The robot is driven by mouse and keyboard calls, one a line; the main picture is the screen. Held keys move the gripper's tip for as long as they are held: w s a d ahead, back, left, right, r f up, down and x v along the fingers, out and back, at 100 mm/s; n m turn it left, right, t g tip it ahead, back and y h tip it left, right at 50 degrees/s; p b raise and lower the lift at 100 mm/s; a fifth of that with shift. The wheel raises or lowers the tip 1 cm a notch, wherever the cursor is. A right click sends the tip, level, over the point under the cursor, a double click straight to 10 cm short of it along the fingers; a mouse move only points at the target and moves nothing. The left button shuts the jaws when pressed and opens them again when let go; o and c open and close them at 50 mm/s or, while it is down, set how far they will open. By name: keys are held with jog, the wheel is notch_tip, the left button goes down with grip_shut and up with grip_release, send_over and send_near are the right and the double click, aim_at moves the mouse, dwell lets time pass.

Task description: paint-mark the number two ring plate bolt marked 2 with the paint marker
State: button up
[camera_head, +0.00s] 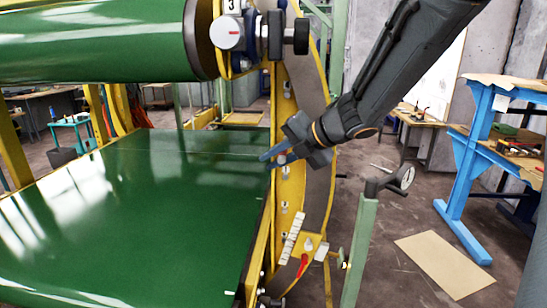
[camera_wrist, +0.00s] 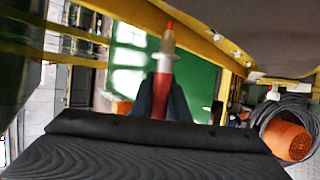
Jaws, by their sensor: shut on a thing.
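My gripper (camera_head: 277,157) is at the yellow ring plate (camera_head: 291,100), at the right edge of the green bed. In the wrist view my gripper (camera_wrist: 162,92) is shut on the paint marker (camera_wrist: 162,80). The marker has a red body, a pale collar and an orange-red tip that points away from the jaws. Pale bolts run down the plate, one of them (camera_head: 284,206) below my gripper. Bolt heads (camera_wrist: 219,38) also show along the yellow edge in the wrist view. I cannot read a 2 on any of them. I cannot tell whether the tip touches a bolt.
A tag reading 3 (camera_head: 231,5) is at the top, above a dial knob (camera_head: 229,33). A blue workbench (camera_head: 470,150) is farther right. Floor between them is partly clear.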

jog(key=shift+s+a, duration=0.15)
jog(key=shift+s, duration=0.55)
jog(key=shift+s+a, duration=0.15)
jog(key=shift+s, duration=0.55)
